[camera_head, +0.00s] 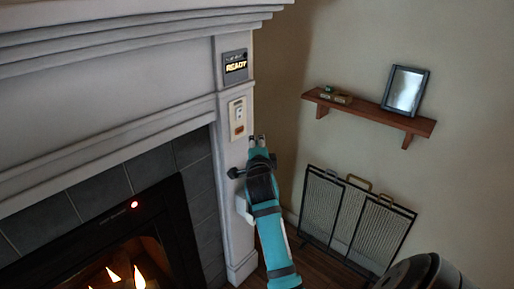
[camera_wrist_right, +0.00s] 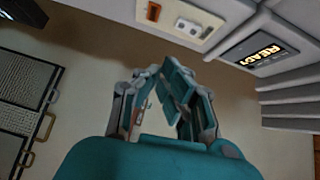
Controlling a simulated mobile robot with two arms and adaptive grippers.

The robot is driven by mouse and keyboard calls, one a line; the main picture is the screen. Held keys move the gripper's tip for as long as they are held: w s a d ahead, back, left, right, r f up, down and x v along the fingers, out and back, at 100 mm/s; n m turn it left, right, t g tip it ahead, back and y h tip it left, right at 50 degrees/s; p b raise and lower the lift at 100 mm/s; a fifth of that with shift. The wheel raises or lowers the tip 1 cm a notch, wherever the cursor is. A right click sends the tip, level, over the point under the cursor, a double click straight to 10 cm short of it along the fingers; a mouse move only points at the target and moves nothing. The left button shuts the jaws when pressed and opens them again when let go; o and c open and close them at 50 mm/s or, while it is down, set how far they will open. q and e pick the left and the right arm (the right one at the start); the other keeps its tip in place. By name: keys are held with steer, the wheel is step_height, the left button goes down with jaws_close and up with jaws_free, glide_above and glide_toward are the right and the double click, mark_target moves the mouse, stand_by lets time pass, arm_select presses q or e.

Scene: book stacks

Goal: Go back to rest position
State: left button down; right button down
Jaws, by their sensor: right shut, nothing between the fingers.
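My right gripper (camera_head: 257,141) is in the middle of the head view, at the end of a teal arm, in front of the fireplace's right pillar. It is just below and right of a pale switch plate (camera_head: 238,118). In the right wrist view the gripper (camera_wrist_right: 165,75) has its fingers closed together with nothing between them. The switch plate (camera_wrist_right: 180,20) shows beyond the fingertips there, apart from them. My left gripper is in neither view.
A fireplace with a lit fire (camera_head: 125,275) is at the left. A display reading READY (camera_head: 235,66) is above the switch plate. A wooden shelf (camera_head: 385,115) with a picture frame (camera_head: 405,91) is on the right wall. A folding fire screen (camera_head: 350,215) stands below it.

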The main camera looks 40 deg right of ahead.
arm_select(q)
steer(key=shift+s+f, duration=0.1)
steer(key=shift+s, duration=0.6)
arm_select(e)
steer(key=shift+s+a, duration=0.45)
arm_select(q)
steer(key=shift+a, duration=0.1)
arm_select(e)
steer(key=shift+f, duration=0.15)
